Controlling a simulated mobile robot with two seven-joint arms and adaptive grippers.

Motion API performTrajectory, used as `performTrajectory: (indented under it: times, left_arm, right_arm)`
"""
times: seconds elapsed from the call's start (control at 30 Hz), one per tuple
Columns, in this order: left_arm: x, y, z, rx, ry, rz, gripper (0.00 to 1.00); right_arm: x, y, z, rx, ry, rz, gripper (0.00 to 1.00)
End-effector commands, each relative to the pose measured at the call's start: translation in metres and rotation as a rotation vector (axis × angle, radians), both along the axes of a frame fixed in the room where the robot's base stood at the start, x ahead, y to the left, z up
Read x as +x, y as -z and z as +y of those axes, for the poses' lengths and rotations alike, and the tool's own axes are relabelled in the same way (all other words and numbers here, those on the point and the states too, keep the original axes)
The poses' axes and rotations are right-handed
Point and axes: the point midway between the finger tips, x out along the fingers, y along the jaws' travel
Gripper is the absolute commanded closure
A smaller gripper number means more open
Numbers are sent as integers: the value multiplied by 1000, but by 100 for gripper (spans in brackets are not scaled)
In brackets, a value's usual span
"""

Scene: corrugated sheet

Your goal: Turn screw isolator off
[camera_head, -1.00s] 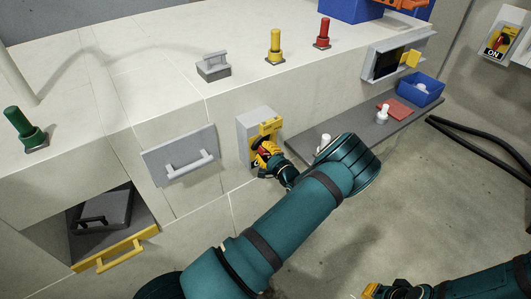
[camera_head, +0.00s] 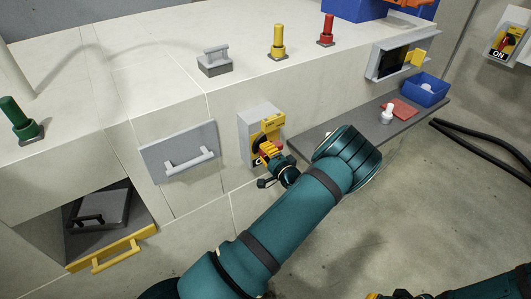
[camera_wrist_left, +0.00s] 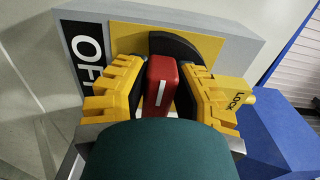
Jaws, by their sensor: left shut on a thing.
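The screw isolator is a grey box (camera_head: 246,137) with a yellow plate (camera_head: 272,122) on the front of the bench. In the left wrist view, its red handle (camera_wrist_left: 161,84) with a white line stands between my left gripper's yellow fingers (camera_wrist_left: 162,92). My left gripper (camera_head: 268,150) is shut on this handle in the head view. A black OFF label (camera_wrist_left: 86,52) is left of the handle, and a yellow LOCK tab (camera_wrist_left: 236,97) is to its right. The black dial is partly hidden. My right gripper (camera_head: 373,296) barely shows at the bottom edge.
Another isolator (camera_head: 502,42) marked ON is on the wall at upper right. A grey drawer front (camera_head: 178,140) is left of the box. A grey shelf (camera_head: 340,128) with a blue bin (camera_head: 426,90) extends right. Black cables (camera_head: 480,140) lie on the floor.

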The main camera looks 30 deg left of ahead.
Motion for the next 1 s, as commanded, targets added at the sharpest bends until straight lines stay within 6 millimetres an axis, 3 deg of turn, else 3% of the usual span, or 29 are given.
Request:
performTrajectory:
  times: [0.33, 0.37, 0.4, 0.43, 0.77, 1.0]
  left_arm:
    - [1, -2, 1, 3, -1, -5, 100]
    - [1, -2, 1, 3, -1, -5, 61]
    - [1, -2, 1, 3, -1, -4, 47]
    - [0, -2, 1, 3, -1, -4, 43]
    - [0, 0, -1, 1, 0, -1, 43]
    - [-12, 0, -30, 0, 3, -1, 43]
  right_arm:
    - [0, 0, 0, 0, 0, 0, 100]
    - [0, 0, 0, 0, 0, 0, 100]
    - [0, 0, 0, 0, 0, 0, 100]
    - [0, 0, 0, 0, 0, 0, 100]
    - [0, 0, 0, 0, 0, -1, 100]
    - [0, 0, 0, 0, 0, -1, 100]
